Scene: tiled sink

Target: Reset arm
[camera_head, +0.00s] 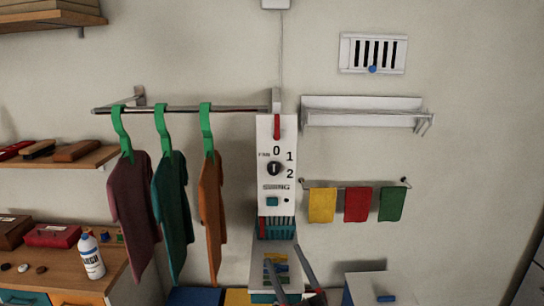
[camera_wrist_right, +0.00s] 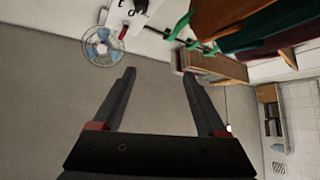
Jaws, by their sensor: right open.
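My right gripper (camera_head: 284,256) shows at the bottom centre of the head view, with its two dark fingers pointing up and spread apart. In the right wrist view the same gripper (camera_wrist_right: 160,74) is open, and nothing is between its fingers. In the head view it is in front of the lower part of a white control panel (camera_head: 266,205); I cannot tell how far apart they are. My left gripper is in neither view.
Three garments, maroon (camera_head: 133,205), teal (camera_head: 172,215) and orange (camera_head: 211,215), hang from a rail (camera_head: 182,109) on green hangers. A white bottle (camera_head: 90,257) stands on a wooden cabinet (camera_head: 62,270). Yellow, red and green cloths (camera_head: 357,204) hang at the right.

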